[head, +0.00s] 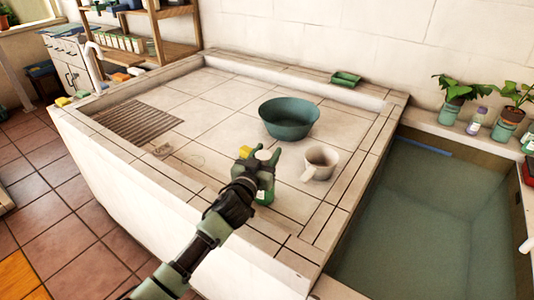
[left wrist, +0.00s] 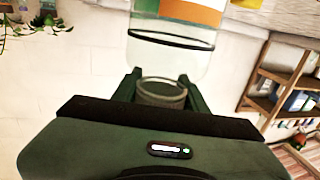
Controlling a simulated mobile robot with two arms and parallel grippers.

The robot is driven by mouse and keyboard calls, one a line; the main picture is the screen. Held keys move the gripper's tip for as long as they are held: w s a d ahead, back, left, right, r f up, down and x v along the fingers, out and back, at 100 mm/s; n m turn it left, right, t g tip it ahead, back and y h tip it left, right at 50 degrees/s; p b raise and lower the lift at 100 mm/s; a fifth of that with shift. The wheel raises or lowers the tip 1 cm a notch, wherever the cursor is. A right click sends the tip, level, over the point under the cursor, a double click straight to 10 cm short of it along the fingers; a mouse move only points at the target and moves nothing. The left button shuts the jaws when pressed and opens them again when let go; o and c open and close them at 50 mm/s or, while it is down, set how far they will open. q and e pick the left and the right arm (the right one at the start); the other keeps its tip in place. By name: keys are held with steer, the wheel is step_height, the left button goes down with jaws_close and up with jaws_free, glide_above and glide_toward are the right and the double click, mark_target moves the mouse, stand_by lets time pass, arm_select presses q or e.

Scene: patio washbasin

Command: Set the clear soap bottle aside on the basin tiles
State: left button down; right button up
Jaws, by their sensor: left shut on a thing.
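My left gripper (head: 264,154) is over the tiled basin top (head: 215,120), near its front edge. In the left wrist view the gripper (left wrist: 161,82) is shut on the neck of the clear soap bottle (left wrist: 172,48), which has a white, orange and green label. In the head view only a small green and white part of the bottle (head: 264,198) shows below the gripper. The gripper hides the rest. I cannot tell whether its base touches the tiles. My right gripper is not in view.
A white mug (head: 320,163) stands close right of the gripper. A green bowl (head: 289,118) stands behind it. A yellow block (head: 245,151) shows beside the gripper. A drain grate (head: 138,120) lies left. A water-filled trough (head: 425,220) is right. Bare tiles lie between grate and bowl.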

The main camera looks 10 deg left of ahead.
arm_select(q)
steer(key=c, duration=0.8)
jaws_free()
steer(key=shift+r+p, duration=0.2)
steer(key=shift+p, duration=0.1)
steer(key=s+a, duration=0.2)
steer(key=s, duration=1)
steer(key=shift+f, duration=0.1)
